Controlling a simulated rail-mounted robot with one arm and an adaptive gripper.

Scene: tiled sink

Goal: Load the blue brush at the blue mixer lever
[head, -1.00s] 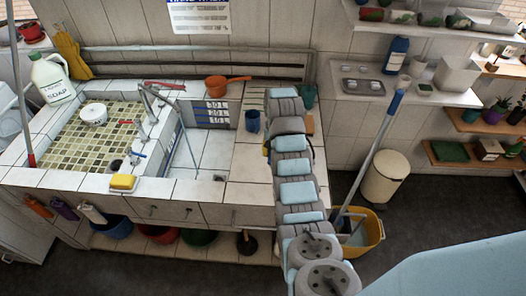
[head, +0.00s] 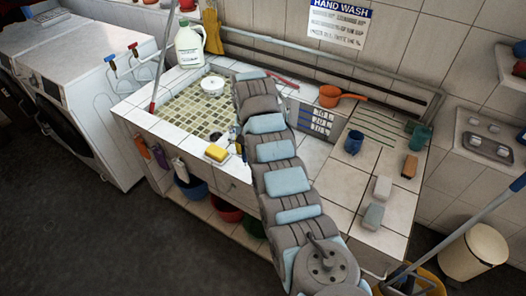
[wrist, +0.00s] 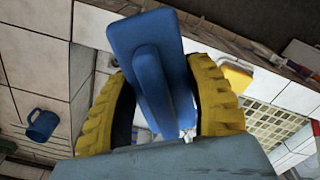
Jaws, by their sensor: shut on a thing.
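My gripper (wrist: 162,75) has yellow ribbed fingers, and in the wrist view they are closed around the blue brush (wrist: 147,42). The brush shows as a blue block with a raised blue ridge. In the head view my arm reaches across the counter to the near right edge of the tiled sink (head: 178,111). There the arm hides most of the gripper, and I cannot make out the brush clearly. The blue mixer lever cannot be picked out; the arm covers much of the tap area. I cannot tell whether the brush touches anything there.
A yellow sponge (head: 216,152) lies on the sink's front edge, left of the gripper. A blue mug (head: 354,142), an orange pan (head: 331,96) and several small blocks stand on the right counter. A white soap jug (head: 189,45) stands behind the sink.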

